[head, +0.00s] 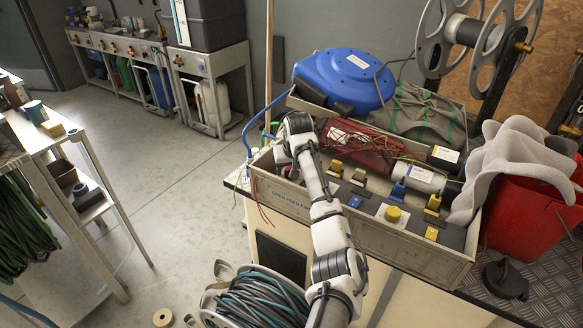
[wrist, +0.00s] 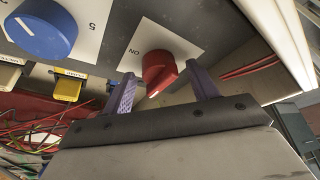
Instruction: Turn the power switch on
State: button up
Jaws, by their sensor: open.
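A red rotary switch (wrist: 158,70) sits on a white plate (wrist: 138,36) marked "ON" in the wrist view, with the lettering upside down. A white pointer line shows on the switch's near end. My gripper (wrist: 162,84) is open, its two purple fingers on either side of the switch. Gaps show between the fingers and the switch; I cannot tell how deep it sits between them. In the head view my arm bends over the left end of a grey box (head: 345,222) marked "open feed". My fingers and the switch are not clearly visible there.
A blue knob (wrist: 43,28) beside a "5" is left of the switch. Yellow (wrist: 68,88) and other small parts and loose wires (wrist: 30,135) lie nearby.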

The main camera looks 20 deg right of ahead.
jog(key=shift+c, duration=0.5)
jog(key=c, duration=0.8)
jog(key=shift+c, duration=0.2)
